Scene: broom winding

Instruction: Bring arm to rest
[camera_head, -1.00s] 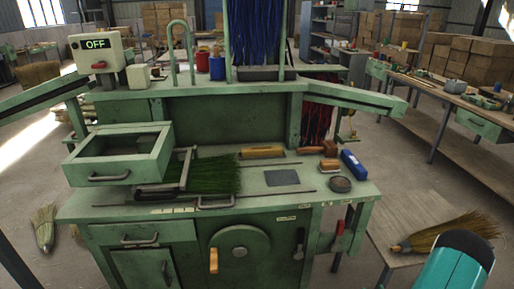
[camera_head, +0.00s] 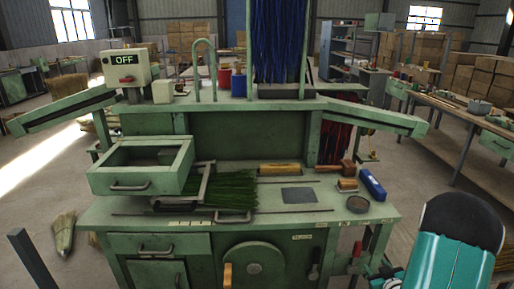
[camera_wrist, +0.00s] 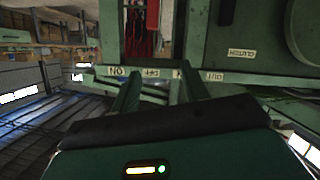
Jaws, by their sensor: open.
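My arm (camera_head: 455,245), teal with a black cap, is at the lower right of the head view, right of the green winding machine (camera_head: 250,225). My gripper shows in the wrist view (camera_wrist: 160,88) as two dark prongs, apart, with nothing visible between them. They point toward the machine's labelled front strip (camera_wrist: 170,76), whose lettering looks upside down. I cannot tell how far the tips are from it. In the head view the gripper is small and partly cut off near the machine's lower right corner.
Green bristles (camera_head: 230,190) lie on the bench beside an open drawer (camera_head: 140,170). A wooden-handled mallet (camera_head: 335,169) and a blue block (camera_head: 372,184) sit at the bench's right. The switch box (camera_head: 126,66) reads OFF. A worktable (camera_head: 465,125) stands at the right. Floor between is open.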

